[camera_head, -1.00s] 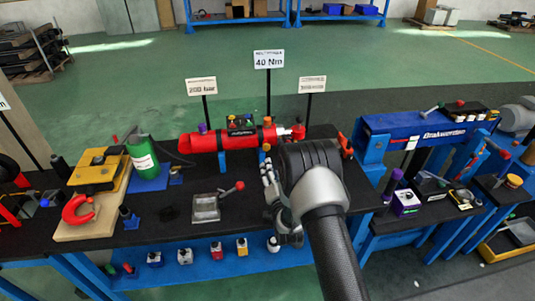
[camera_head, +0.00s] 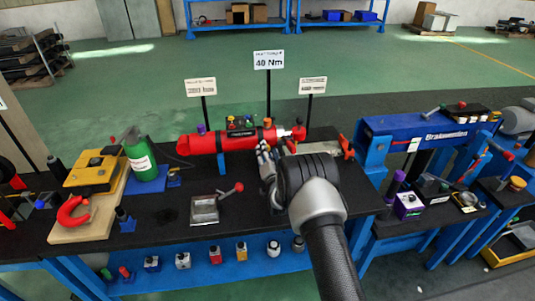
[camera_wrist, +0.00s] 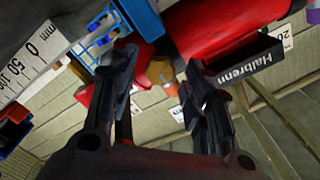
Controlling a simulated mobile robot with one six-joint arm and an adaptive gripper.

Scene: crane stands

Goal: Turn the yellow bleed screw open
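A red hydraulic cylinder (camera_head: 207,144) lies across the back of the dark bench, with small coloured knobs along its top. A yellow-orange knob (camera_head: 267,123), which looks like the bleed screw, stands near its right end. My gripper (camera_head: 264,152) is just in front of that end. In the wrist view, my gripper (camera_wrist: 158,68) is open, its two dark fingers spread. An orange-yellow knob (camera_wrist: 168,80) shows in the gap between them, beside the red cylinder body (camera_wrist: 215,22). I cannot tell whether either finger touches it. The knob's turn position is unclear.
A black box marked Halbrenn (camera_wrist: 252,62) sits close to the right finger. A white mm scale (camera_wrist: 32,52) and blue parts lie at left. A metal tray with a red-knobbed lever (camera_head: 205,209) stands nearer on the bench. Sign posts rise behind the cylinder.

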